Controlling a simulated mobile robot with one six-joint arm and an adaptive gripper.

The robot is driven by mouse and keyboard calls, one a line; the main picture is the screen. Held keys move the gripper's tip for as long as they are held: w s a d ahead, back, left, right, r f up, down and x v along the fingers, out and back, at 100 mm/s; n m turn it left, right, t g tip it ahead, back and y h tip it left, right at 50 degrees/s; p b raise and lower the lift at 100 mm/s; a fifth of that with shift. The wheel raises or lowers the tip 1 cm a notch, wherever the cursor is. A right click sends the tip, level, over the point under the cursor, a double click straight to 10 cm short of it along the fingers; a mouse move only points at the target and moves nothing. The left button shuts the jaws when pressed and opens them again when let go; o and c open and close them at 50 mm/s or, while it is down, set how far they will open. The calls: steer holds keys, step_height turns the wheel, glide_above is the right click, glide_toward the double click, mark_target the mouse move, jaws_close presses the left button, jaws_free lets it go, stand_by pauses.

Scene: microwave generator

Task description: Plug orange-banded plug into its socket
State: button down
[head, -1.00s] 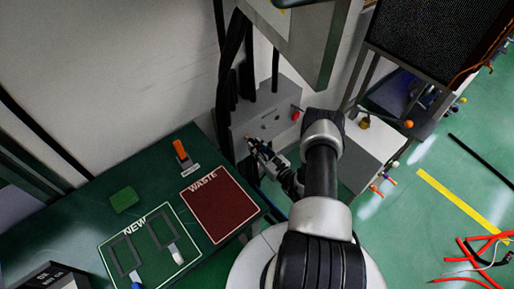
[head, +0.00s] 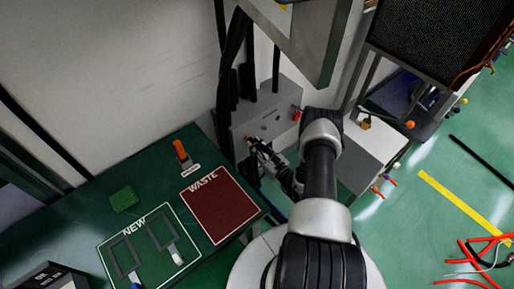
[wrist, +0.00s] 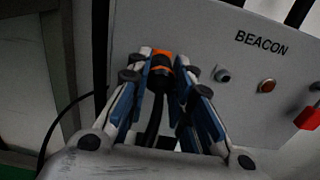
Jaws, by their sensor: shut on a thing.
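The orange-banded plug (wrist: 161,64) is held between the fingertips of my gripper (wrist: 160,78) in the wrist view, its black cable running back between the fingers. It lies in front of the grey box marked BEACON (wrist: 200,30). A round grey socket-like fitting (wrist: 222,75) sits on the box face to the right of the plug. Whether the plug's front end touches the box is hidden. In the head view my gripper (head: 254,143) is at the front of the grey box (head: 270,110), with a small orange spot at its tip.
On the box face are a red-brown round button (wrist: 267,85) and a red padlock-like part (wrist: 309,117). The green bench (head: 80,235) at left bears a red WASTE mat (head: 220,210), a NEW mat (head: 150,240) and an orange-topped item (head: 180,151). Dark cables hang behind the box.

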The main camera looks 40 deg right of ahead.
steer(key=shift+w, duration=0.6)
steer(key=c, duration=1.3)
jaws_free()
steer(key=shift+c, duration=0.2)
steer(key=s, duration=1.2)
steer(key=shift+d, duration=0.4)
